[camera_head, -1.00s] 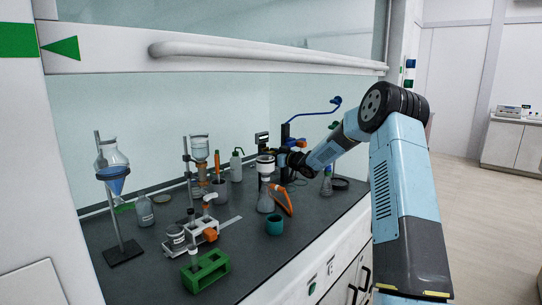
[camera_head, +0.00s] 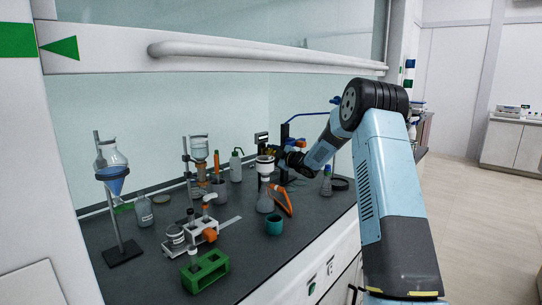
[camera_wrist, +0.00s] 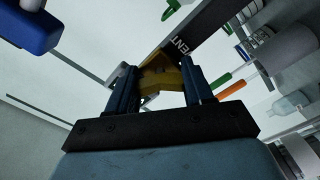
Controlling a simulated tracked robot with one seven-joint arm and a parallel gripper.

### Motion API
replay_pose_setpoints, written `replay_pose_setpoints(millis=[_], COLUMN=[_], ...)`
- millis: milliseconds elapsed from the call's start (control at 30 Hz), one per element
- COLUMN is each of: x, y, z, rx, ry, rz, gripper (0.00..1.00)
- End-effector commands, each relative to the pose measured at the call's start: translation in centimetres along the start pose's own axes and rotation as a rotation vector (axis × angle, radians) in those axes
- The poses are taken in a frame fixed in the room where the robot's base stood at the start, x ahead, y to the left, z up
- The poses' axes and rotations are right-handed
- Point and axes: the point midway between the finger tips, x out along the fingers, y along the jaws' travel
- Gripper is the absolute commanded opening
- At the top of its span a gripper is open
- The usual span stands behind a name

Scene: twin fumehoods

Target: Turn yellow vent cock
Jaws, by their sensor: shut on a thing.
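The yellow vent cock (camera_wrist: 163,77) sits between the two dark blue fingers of my gripper (camera_wrist: 161,88) in the wrist view. My gripper is shut on it. A black bar with the white letters VENT (camera_wrist: 185,43) runs just beyond the cock. In the head view my gripper (camera_head: 281,157) is at the dark upright post (camera_head: 285,134) on the bench, behind the white funnel. Only a small yellow patch of the cock (camera_head: 272,150) shows there, and the fingers are too small to make out.
A flask with a white funnel (camera_head: 265,200), an orange-handled item (camera_head: 282,200) and a teal cup (camera_head: 274,225) stand close in front of my gripper. A small flask (camera_head: 326,187) stands to its right. The sash handle (camera_head: 260,53) crosses above.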

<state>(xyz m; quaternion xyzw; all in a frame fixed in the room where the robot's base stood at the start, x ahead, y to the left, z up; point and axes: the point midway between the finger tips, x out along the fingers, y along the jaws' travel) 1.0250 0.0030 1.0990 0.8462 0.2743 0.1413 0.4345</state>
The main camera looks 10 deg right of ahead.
Motion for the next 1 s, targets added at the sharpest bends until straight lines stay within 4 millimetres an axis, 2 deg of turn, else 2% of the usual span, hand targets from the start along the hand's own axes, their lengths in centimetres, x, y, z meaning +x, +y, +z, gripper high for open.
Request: replay_pose_setpoints(millis=[500, 1000], x=[-0.07, -0.06], y=[-0.16, -0.34], z=[0.19, 0.21], rx=[-0.407, -0.532], ry=[-0.004, -0.003], rz=[-0.004, -0.006], gripper=[0.21, 0.21])
